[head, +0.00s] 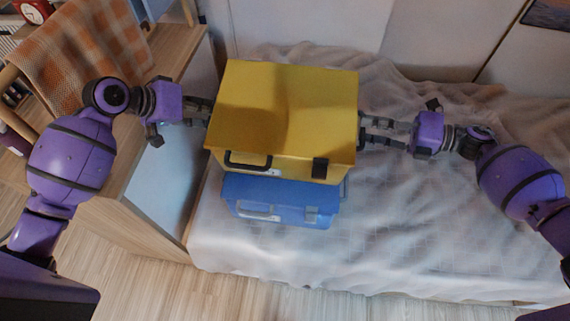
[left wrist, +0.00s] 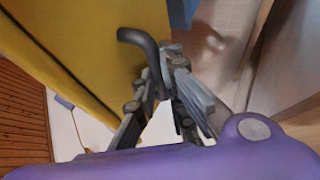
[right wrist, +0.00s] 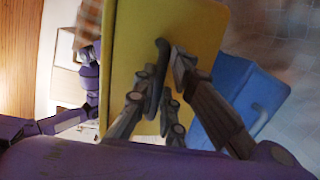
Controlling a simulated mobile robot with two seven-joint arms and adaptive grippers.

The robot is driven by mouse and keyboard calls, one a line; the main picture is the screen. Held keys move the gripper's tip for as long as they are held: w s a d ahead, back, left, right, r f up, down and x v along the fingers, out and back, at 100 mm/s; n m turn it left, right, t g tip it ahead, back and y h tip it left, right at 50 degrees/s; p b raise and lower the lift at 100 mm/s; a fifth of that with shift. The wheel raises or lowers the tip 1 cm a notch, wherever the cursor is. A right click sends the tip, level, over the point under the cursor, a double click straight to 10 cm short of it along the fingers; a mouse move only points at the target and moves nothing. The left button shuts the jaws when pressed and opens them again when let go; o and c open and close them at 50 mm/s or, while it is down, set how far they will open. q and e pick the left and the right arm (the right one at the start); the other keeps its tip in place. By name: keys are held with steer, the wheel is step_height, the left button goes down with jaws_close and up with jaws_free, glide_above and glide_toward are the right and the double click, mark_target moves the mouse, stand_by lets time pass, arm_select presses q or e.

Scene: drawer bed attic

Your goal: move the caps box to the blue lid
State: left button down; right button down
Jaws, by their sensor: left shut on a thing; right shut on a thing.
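The caps box, a large yellow box (head: 285,105), is held between my two grippers in the head view. Its front has a dark handle and a dark latch. My left gripper (head: 207,112) is shut on the dark handle (left wrist: 146,56) on its left side. My right gripper (head: 363,131) is shut on the dark handle (right wrist: 159,75) on its right side. The blue lid (head: 285,189) tops a blue box just below the yellow box in the picture. The yellow box hides its back part, and I cannot tell whether they touch.
The blue box is on a bed with a rumpled white cover (head: 420,230). A wooden cabinet (head: 135,190) stands close on the left, with an orange checked cloth (head: 85,55) beyond it. The bed to the right is clear.

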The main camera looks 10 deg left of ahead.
arm_select(q)
steer(key=shift+f, duration=0.25)
arm_select(e)
steer(key=shift+f, duration=0.25)
arm_select(q)
steer(key=c, duration=1.8)
jaws_free()
arm_select(e)
steer(key=c, duration=1.8)
jaws_free()
arm_select(q)
steer(key=o, duration=0.8)
arm_select(e)
steer(key=shift+s, duration=0.1)
arm_select(q)
steer(key=shift+s, duration=0.1)
